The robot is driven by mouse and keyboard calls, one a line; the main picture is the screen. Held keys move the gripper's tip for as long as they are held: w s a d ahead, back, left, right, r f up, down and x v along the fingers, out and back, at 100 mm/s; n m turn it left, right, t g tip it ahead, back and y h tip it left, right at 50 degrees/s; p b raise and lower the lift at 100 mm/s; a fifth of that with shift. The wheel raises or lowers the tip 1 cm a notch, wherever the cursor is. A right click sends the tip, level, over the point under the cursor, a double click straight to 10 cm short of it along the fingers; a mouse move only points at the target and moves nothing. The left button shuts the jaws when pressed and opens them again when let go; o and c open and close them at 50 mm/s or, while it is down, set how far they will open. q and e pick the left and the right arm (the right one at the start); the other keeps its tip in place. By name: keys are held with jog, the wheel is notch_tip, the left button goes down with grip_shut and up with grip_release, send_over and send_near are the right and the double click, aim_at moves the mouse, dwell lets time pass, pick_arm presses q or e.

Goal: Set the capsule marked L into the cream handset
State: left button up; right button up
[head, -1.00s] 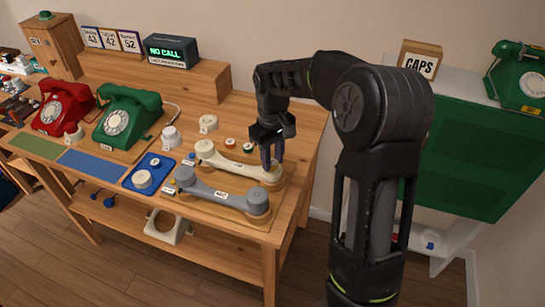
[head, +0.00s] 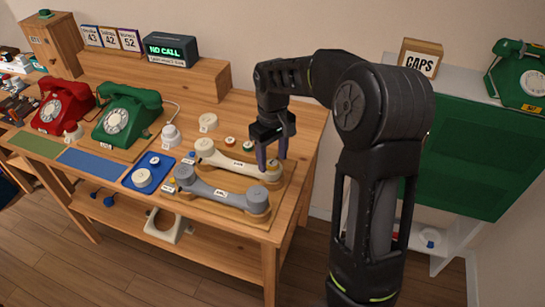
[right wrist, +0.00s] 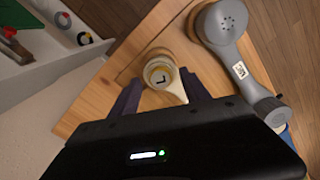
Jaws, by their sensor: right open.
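The cream handset (head: 235,163) lies on a wooden board on the bench, behind the grey handset (head: 222,192). The capsule marked L (right wrist: 160,77) shows in the right wrist view as a pale round disc. It sits in the cup at the cream handset's (right wrist: 178,93) near-right end, its letter facing up. How deep it sits is hard to tell. My right gripper (head: 272,160) is open above that end, its purple fingers on either side of the cup. In the right wrist view my right gripper (right wrist: 160,80) holds nothing. My left gripper is out of view.
A blue tray (head: 133,182) with round parts lies left of the handsets. Small coloured caps (head: 230,141) and a cream ring (head: 208,122) lie behind them. Green (head: 125,116) and red (head: 60,105) phones stand at left. A "NO CALL" display (head: 170,49) stands behind.

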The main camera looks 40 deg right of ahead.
notch_tip(320, 180, up, 8)
jog(key=shift+f, duration=0.25)
dwell(0.9)
